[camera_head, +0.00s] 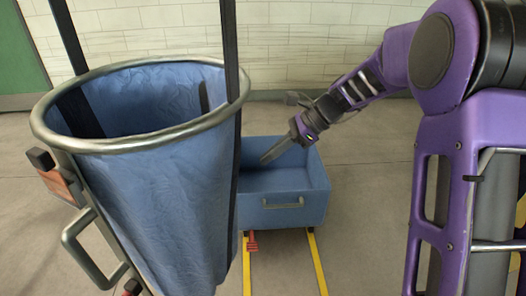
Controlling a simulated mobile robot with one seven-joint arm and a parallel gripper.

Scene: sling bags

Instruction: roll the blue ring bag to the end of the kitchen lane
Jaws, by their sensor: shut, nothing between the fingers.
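The blue ring bag (160,200) is large in the left foreground. It is a blue sack with a round metal rim (140,145), tilted in the picture and open at the top. Dark straps (230,45) run up from it beyond the frame. A metal handle (88,243) and an orange-brown bracket (62,180) sit on its left side. Its bottom is out of frame. My gripper (269,158) is shut and empty, right of the bag and apart from its handle. It points down and left, appearing over the blue bin behind the bag.
A blue rectangular bin (305,213) with a front handle stands behind and right of the bag, partly hidden by it. Yellow floor lines (318,262) run from it toward me, with a small red piece (252,243) beside the left line. A tiled wall (300,45) closes the back; a green door (18,60) is at left.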

